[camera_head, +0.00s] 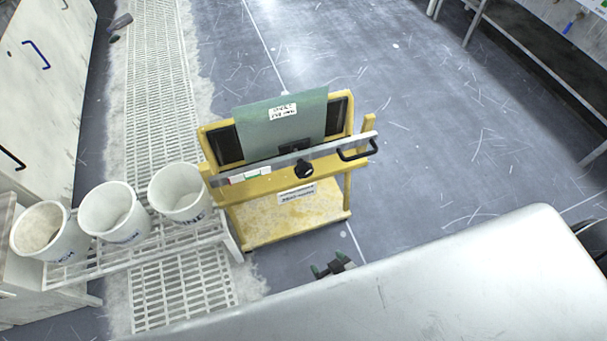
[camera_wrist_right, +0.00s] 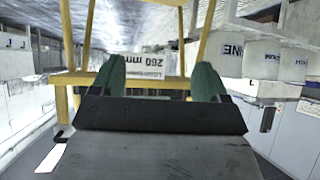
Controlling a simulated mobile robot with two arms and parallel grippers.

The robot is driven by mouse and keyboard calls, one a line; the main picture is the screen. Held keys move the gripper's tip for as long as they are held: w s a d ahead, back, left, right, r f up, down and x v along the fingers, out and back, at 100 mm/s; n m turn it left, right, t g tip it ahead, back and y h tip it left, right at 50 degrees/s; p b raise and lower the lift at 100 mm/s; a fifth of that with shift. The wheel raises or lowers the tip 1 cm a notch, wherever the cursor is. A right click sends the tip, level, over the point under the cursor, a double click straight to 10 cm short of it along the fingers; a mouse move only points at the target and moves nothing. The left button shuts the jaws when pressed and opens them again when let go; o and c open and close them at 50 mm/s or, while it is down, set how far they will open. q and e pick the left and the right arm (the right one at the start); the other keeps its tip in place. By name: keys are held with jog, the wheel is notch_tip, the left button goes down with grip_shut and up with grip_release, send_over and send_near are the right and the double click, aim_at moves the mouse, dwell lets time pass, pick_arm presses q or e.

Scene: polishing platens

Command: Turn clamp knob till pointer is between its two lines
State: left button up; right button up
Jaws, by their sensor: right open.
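The black clamp knob (camera_head: 304,169) sits on the front of a grey bar across a yellow cart (camera_head: 277,186). A small white, red and green marked strip (camera_head: 250,174) is on the bar left of the knob; the pointer and its two lines are too small to make out. My right gripper (camera_head: 330,266) has green fingertips and is low in front of the cart, apart from the knob. In the right wrist view the right gripper (camera_wrist_right: 160,82) is open and empty, facing the yellow frame (camera_wrist_right: 72,78) and a "260 mm" label (camera_wrist_right: 158,86). My left gripper is not in view.
A green plate (camera_head: 282,125) stands upright in the cart behind the bar. A black handle (camera_head: 358,150) juts from the bar's right end. Three white buckets (camera_head: 110,212) stand on a white rack to the left. The floor right of the cart is clear.

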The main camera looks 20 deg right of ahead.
jog(key=w+a+r+m+t+b, duration=0.1)
jog(key=w+r+t+b, duration=0.1)
jog(key=w+r+t, duration=0.55)
jog(key=m+h, duration=0.1)
jog(key=h, duration=0.1)
send_near(306, 175)
pick_arm(q)
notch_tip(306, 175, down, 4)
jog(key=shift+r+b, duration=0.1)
jog(key=shift+b, duration=0.25)
pick_arm(e)
jog(key=w, duration=1.1)
jog(key=shift+w+a, duration=0.15)
jog(key=shift+w, duration=0.1)
jog(key=shift+c, duration=0.3)
jog(key=c, duration=0.8)
jog(key=shift+c, duration=0.2)
